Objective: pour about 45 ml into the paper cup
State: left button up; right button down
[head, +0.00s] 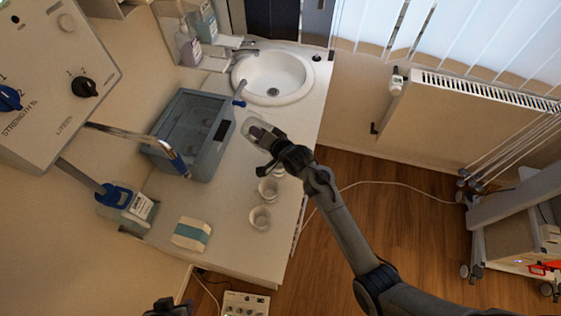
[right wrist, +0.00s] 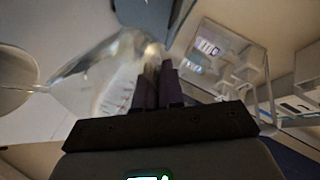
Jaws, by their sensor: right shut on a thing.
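My right gripper (head: 262,138) is shut on a clear, graduated vessel (head: 254,127), held above the counter beside the grey-blue bin. In the right wrist view the vessel (right wrist: 122,78) is tilted, with the dark fingers (right wrist: 157,85) at its side; I cannot tell how much liquid it holds. Small whitish cups stand upright on the counter: one (head: 260,217) nearer the front, one (head: 268,190) behind it, and another partly hidden by my right gripper. I cannot tell which is the paper cup. A dark part, seemingly my left gripper (head: 168,306), shows at the bottom edge.
The lidded grey-blue bin (head: 218,158) is left of my right gripper. A sink (head: 272,75) lies behind. The front of the counter (head: 238,250) is mostly clear.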

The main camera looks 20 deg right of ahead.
jog(key=shift+s+r, duration=0.15)
dwell(0.5)
jog(key=shift+s+d+r+t+b, duration=0.1)
jog(key=shift+s+d+t+b, duration=0.15)
jog(key=shift+s+t+b, duration=0.15)
dwell(0.4)
jog(key=shift+b, duration=0.3)
